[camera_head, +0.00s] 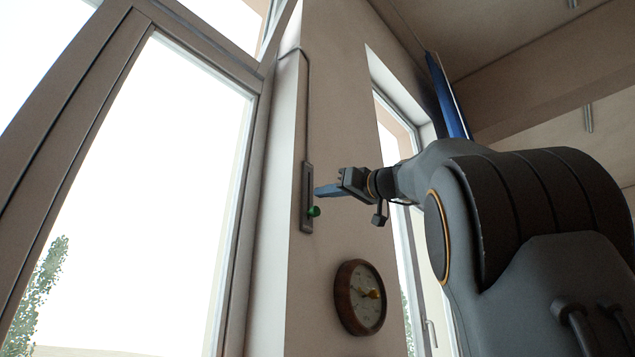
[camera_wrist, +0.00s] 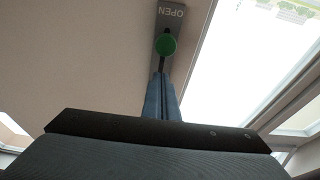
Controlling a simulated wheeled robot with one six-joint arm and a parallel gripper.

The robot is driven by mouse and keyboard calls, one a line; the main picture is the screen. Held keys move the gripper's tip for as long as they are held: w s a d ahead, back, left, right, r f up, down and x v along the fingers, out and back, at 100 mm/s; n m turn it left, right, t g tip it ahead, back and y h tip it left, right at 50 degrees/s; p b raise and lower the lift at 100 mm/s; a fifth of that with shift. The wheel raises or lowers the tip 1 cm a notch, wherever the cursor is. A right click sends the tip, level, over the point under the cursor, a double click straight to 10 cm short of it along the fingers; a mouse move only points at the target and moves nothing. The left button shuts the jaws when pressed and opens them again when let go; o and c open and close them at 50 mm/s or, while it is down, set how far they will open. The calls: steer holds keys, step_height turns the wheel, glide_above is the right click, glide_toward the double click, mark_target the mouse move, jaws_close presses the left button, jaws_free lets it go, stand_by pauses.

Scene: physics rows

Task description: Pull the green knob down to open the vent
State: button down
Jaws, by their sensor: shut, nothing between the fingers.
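The green knob (camera_head: 314,211) sits low on the narrow grey slotted plate (camera_head: 307,185) fixed to the wall between the windows. In the wrist view the green knob (camera_wrist: 165,45) stands close to the plate's end marked OPEN (camera_wrist: 171,11). My gripper (camera_head: 318,191) is shut and empty, just above the knob in the head view, with its blue fingers pointing at the plate. In the wrist view my gripper's fingertips (camera_wrist: 161,76) lie together beside the slot, near the knob. I cannot tell whether they touch the plate. The vent itself cannot be made out.
A round wooden-rimmed dial (camera_head: 360,297) hangs on the wall below the plate. A thin conduit (camera_head: 306,100) runs up from the plate. A large window (camera_head: 140,190) is at left, and a narrower one (camera_head: 398,130) lies behind my arm. The wall around the knob is clear.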

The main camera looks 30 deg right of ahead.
steer(key=s+d+b, duration=0.2)
steer(key=s, duration=0.5)
steer(key=shift+d+b, duration=0.25)
steer(key=shift+b, duration=0.05)
stand_by(0.8)
